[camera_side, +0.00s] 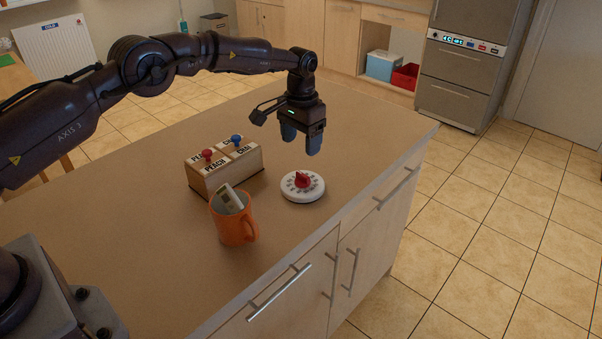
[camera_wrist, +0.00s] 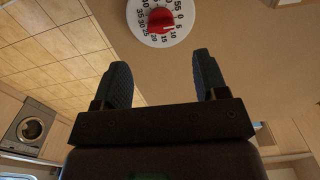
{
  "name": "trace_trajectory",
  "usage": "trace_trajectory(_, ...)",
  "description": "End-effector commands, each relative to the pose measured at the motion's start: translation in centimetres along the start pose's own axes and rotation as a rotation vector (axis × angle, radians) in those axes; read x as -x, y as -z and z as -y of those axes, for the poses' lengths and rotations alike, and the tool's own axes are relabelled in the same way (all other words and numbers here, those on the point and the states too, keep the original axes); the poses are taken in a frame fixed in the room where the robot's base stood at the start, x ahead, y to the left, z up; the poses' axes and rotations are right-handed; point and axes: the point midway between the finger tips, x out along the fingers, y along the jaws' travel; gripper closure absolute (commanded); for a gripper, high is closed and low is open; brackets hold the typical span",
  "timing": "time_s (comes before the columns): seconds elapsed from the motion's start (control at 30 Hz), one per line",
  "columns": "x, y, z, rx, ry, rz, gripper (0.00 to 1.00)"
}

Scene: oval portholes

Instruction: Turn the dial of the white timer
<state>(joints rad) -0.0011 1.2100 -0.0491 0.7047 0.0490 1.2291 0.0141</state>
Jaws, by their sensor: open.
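The white timer (camera_side: 302,187) lies flat on the counter, a round disc with a red dial (camera_side: 302,179) at its centre. In the wrist view the white timer (camera_wrist: 161,38) is at the top middle, with dark numbers around the red dial (camera_wrist: 161,20); its top edge is cut off. My gripper (camera_side: 301,147) hangs above the counter, higher than the timer and apart from it. In the wrist view my gripper (camera_wrist: 162,78) has its two dark fingers spread, with nothing between them.
A wooden box (camera_side: 223,168) with a red and a blue knob stands left of the timer. An orange mug (camera_side: 233,226) holding a card-like item stands in front of the box. The counter's edge runs close to the timer's right; bare counter (camera_side: 345,115) lies behind it.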

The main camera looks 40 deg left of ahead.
Motion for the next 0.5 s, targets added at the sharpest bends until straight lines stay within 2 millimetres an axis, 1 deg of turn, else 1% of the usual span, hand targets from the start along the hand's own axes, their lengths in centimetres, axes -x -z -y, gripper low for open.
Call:
trace_trajectory(0.03,-1.3,-0.1,0.0,0.0,0.0,0.004,0.34)
trace_trajectory(0.2,-5.0,-0.1,0.0,0.001,-0.001,0.002,0.34)
trace_trajectory(0.4,-8.1,0.0,0.0,0.001,-0.001,0.0,0.34)
trace_trajectory(0.5,-9.0,0.0,0.0,0.001,-0.001,-0.001,0.34)
